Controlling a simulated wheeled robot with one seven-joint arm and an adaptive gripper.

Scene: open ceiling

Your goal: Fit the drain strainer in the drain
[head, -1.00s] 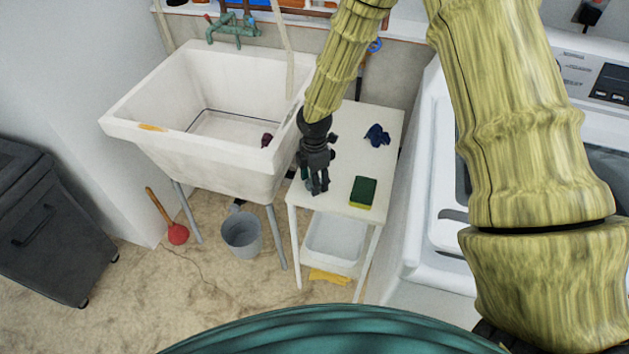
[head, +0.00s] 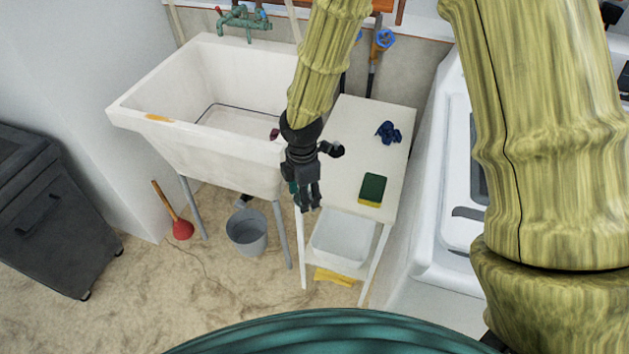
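The white sink (head: 180,143) stands at the left of the side table. A small dark red item (head: 275,134) shows inside the sink's right end, partly behind my arm; I cannot tell whether it is the drain strainer. The drain opening cannot be made out. My gripper (head: 309,207) points down over the left front edge of the white side table (head: 345,175). Its fingers are too small and dark to tell how far apart they are. A teal patch (head: 293,188) shows beside it, its nature unclear.
On the table lie a green and yellow sponge (head: 373,189) and a crumpled dark blue item (head: 388,132). A grey bucket (head: 246,232) and a red plunger (head: 181,228) stand on the floor. A white washing machine (head: 440,225) is at the right.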

